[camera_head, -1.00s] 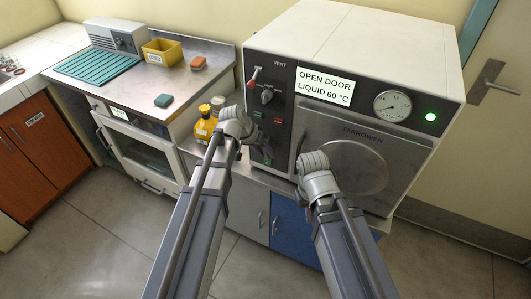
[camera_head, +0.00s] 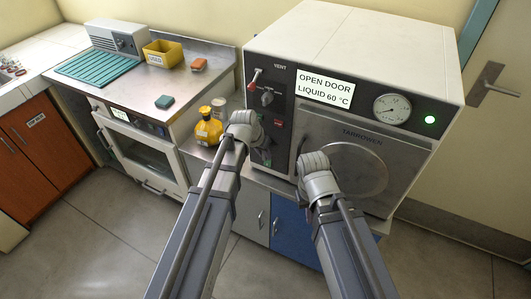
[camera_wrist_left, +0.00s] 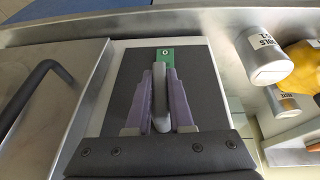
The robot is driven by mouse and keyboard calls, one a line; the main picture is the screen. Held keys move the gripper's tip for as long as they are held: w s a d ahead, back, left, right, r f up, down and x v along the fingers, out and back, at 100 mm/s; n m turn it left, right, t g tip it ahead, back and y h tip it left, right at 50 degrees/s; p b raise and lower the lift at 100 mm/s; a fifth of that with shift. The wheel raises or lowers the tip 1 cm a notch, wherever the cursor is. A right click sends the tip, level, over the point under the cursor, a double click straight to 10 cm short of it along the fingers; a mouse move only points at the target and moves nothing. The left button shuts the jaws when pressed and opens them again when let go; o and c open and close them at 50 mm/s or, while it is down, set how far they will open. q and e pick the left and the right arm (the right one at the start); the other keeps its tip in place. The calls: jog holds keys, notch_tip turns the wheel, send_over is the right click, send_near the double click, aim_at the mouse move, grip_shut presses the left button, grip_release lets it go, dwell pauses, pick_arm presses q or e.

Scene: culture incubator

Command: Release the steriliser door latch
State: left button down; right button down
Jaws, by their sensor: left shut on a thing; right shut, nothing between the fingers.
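The steriliser (camera_head: 345,48) stands at the right with its door (camera_head: 350,160) closed and a display reading "OPEN DOOR LIQUID 60 °C". My left gripper (camera_wrist_left: 160,95) is shut on a grey latch lever (camera_wrist_left: 160,84) with a green mounting plate (camera_wrist_left: 165,57), on the panel beside the door. In the head view my left wrist hides the fingers and most of the latch; a bit of green shows beside it. My right gripper (camera_head: 314,168) is in front of the door's left edge, its fingers hidden behind the wrist.
A dark door handle (camera_wrist_left: 28,92) is left of the latch in the left wrist view. Yellow bottle (camera_head: 207,128) and a grey-lidded container (camera_wrist_left: 264,58) stand close by my left arm.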

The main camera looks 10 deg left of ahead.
pick_arm(q)
jog(key=shift+a+y, duration=0.15)
jog(key=shift+y, duration=0.35)
jog(key=c, duration=0.8)
grip_release()
jog(key=p+v, duration=0.7)
jog(key=shift+s+r, duration=0.25)
jog(key=shift+r, duration=0.05)
